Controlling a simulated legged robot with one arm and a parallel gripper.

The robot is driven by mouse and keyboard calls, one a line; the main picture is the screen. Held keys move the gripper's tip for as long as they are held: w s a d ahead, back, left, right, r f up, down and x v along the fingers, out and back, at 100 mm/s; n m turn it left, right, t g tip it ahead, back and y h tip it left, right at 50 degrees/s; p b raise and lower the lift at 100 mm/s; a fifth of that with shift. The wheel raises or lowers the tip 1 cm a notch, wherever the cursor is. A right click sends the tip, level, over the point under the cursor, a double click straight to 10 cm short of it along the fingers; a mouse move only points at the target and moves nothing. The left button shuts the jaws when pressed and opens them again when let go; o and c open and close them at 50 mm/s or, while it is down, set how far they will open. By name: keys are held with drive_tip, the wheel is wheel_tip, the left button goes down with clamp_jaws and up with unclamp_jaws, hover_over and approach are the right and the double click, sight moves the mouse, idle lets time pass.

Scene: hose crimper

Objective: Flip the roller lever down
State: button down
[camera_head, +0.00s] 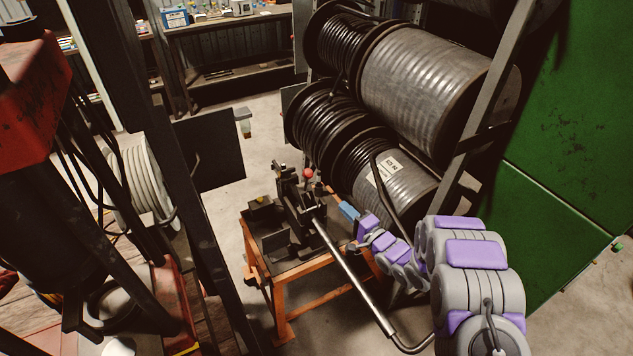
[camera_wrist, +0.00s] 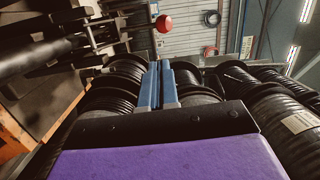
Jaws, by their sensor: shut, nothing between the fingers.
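The dark metal crimping machine (camera_head: 290,205) stands on an orange frame (camera_head: 277,299). A red ball knob (camera_head: 308,173) shows at its top; the knob is also in the wrist view (camera_wrist: 164,23), at upper middle. A long bare metal handle (camera_head: 350,278) runs from the machine down to the lower right. I cannot tell for sure which of these is the roller lever. My gripper (camera_head: 347,209) is to the right of the machine, below and right of the knob. Its blue fingers (camera_wrist: 157,84) are shut together, empty, pointing toward the knob and apart from it in the picture.
Hose reels (camera_head: 345,130) on a rack stand close behind and right of my gripper. A green cabinet (camera_head: 585,130) is at the right. A dark post (camera_head: 205,215) and red machinery (camera_head: 30,85) fill the left. Open floor (camera_head: 262,115) lies behind the machine.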

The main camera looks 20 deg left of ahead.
sight(311, 177)
drive_tip(key=shift+s+a+y, duration=0.2)
drive_tip(key=shift+s+y, duration=0.1)
drive_tip(key=shift+s, duration=0.05)
drive_tip(key=shift+d, duration=0.1)
drive_tip(key=b+x, duration=0.3)
drive_tip(key=x, duration=1.1)
